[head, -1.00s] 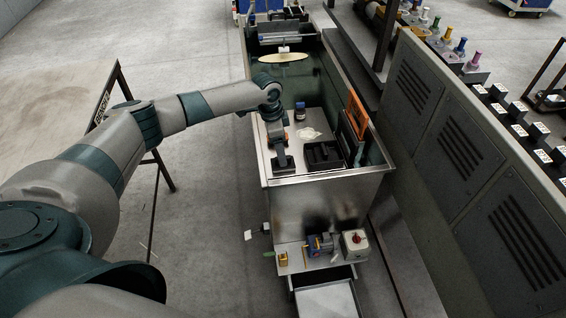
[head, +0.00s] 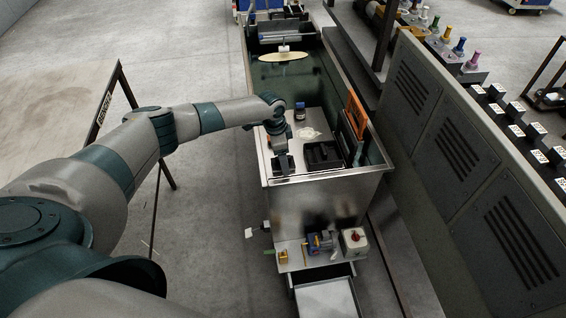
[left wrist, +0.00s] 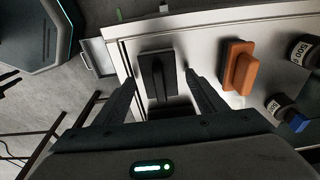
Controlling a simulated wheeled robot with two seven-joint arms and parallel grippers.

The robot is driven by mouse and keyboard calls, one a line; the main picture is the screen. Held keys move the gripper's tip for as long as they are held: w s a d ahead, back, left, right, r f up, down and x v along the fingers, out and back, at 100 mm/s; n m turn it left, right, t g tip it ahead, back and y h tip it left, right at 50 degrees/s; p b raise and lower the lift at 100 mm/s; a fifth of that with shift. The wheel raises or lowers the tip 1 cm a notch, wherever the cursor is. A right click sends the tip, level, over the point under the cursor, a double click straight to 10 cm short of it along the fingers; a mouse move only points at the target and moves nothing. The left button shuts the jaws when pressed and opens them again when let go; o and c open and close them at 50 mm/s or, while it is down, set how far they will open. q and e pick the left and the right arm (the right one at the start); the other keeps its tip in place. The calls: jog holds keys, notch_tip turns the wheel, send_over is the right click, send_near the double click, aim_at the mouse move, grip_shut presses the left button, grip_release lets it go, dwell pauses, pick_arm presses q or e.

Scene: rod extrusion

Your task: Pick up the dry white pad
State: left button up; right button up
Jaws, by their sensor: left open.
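My left gripper (head: 285,166) hangs at the near left of the metal bench top, pointing down. In the left wrist view the left gripper (left wrist: 160,80) is open and empty. A black block with a raised handle (left wrist: 157,76) lies below, between the fingers in the picture; I cannot tell how far below, and its underside is hidden. An orange block with a handle (left wrist: 236,68) lies to its right, apart from the fingers. A flat, irregular white piece (head: 309,133) lies on the bench behind the gripper; I cannot tell whether it is the pad. My right gripper is not in view.
A dark bottle with a blue cap (head: 300,111) stands farther back. A black tray (head: 322,156) sits right of my gripper, and an orange panel (head: 356,115) stands at the right wall. The bench's raised metal rim (head: 330,176) runs along the near side.

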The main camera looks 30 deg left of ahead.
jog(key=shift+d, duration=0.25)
pick_arm(q)
jog(key=shift+c, duration=0.9)
jog(key=c, duration=1)
jog(key=shift+o, duration=0.2)
jog(key=shift+r, duration=0.1)
